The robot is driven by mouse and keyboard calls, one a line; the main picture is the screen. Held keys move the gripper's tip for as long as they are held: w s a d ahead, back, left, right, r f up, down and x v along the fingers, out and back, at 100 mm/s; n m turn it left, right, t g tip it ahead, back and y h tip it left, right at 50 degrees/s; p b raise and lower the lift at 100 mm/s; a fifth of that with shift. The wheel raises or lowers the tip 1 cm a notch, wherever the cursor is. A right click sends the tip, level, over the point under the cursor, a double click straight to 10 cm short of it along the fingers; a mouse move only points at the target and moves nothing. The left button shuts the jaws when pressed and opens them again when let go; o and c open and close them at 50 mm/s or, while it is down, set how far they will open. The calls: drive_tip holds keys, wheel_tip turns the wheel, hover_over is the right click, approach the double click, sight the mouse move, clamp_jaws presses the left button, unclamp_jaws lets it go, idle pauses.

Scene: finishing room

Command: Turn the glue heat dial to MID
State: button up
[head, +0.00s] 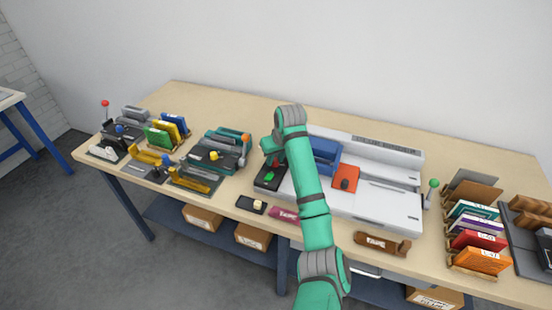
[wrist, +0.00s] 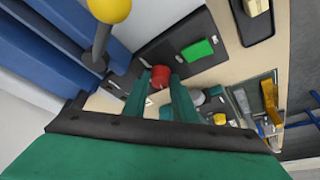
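The low black control panel (head: 262,182) sits at the left end of the white binding machine (head: 384,196). In the wrist view a round red dial (wrist: 160,77) stands on this panel (wrist: 175,42), beside a green rocker (wrist: 197,49). I take the red dial for the glue heat dial; no label or pointer mark is readable. My gripper (head: 274,158) is over the panel. In the wrist view its two green fingers (wrist: 160,88) are apart, one on each side of the dial. Whether they touch it is unclear.
A yellow ball on a grey lever (wrist: 109,10) is close to my gripper, beside the machine's blue part (head: 325,155). A small black box with a cream switch (head: 251,204) lies at the table's front. A teal machine (head: 220,151) stands left of the panel.

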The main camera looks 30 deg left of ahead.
drive_tip(key=shift+m, duration=0.3)
drive_tip(key=m, duration=0.1)
drive_tip(key=m+t, duration=0.1)
drive_tip(key=shift+s+a+m+h, duration=0.1)
drive_tip(key=shift+a+m+h, duration=0.1)
drive_tip(key=shift+m+h, duration=0.5)
drive_tip(key=shift+m, duration=0.6)
drive_tip(key=shift+m+t+h, duration=0.3)
drive_tip(key=shift+m, duration=0.6)
drive_tip(key=m, duration=0.1)
drive_tip(key=m+h, duration=0.1)
drive_tip(key=m, duration=0.1)
drive_tip(key=m+h, duration=0.1)
drive_tip(key=m, duration=0.1)
drive_tip(key=shift+s+a, duration=0.1)
drive_tip(key=shift+a, duration=0.2)
drive_tip(key=shift+m+h, duration=0.3)
drive_tip(key=shift+m, duration=0.5)
drive_tip(key=shift+c, duration=0.2)
drive_tip(key=o, duration=1)
